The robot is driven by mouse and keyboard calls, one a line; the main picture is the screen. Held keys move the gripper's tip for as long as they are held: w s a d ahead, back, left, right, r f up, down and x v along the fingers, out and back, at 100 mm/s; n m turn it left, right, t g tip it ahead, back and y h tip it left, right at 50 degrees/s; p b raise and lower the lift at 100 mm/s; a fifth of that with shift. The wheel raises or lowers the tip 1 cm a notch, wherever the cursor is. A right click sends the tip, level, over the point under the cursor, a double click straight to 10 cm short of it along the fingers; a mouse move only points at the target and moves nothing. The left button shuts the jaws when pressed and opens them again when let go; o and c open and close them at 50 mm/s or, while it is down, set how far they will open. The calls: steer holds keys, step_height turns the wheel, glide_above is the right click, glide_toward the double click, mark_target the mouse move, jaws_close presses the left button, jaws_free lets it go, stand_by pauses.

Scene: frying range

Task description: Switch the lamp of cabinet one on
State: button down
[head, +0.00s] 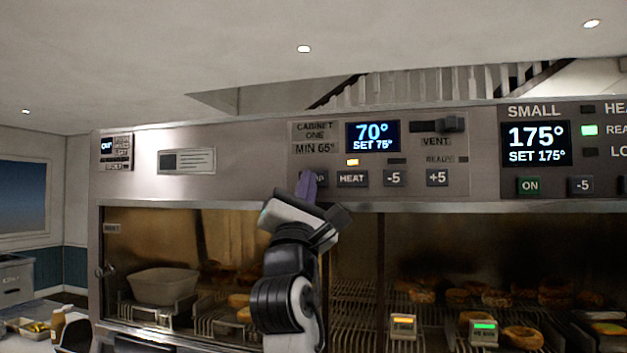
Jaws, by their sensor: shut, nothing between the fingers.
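The cabinet one panel (315,133) is on the steel front above the glass, with a display (372,136) reading 70° and SET 75°. Below it is a row of buttons. The lamp button (323,178) is mostly hidden behind my gripper, with only the end of its label showing. HEAT (352,179), -5 and +5 buttons follow to the right. A small yellow light (352,162) glows above HEAT. My gripper (306,184) is shut and empty, its purple fingertips pointing up in front of the lamp button. I cannot tell whether they touch it.
A second panel marked SMALL (535,142) reads 175° on the right. A black vent slider (438,125) is at the upper right of cabinet one. Behind the glass are racks with fried food and a pale tub (164,286). Sauce bottles and food stand at lower left.

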steer(key=shift+w+d, duration=0.15)
steer(key=shift+w, duration=0.25)
steer(key=shift+s, duration=0.4)
steer(key=s+a, duration=0.2)
steer(key=s, duration=0.3)
steer(key=shift+s+b, duration=0.35)
steer(key=shift+b, duration=0.05)
steer(key=shift+a, duration=0.1)
stand_by(0.4)
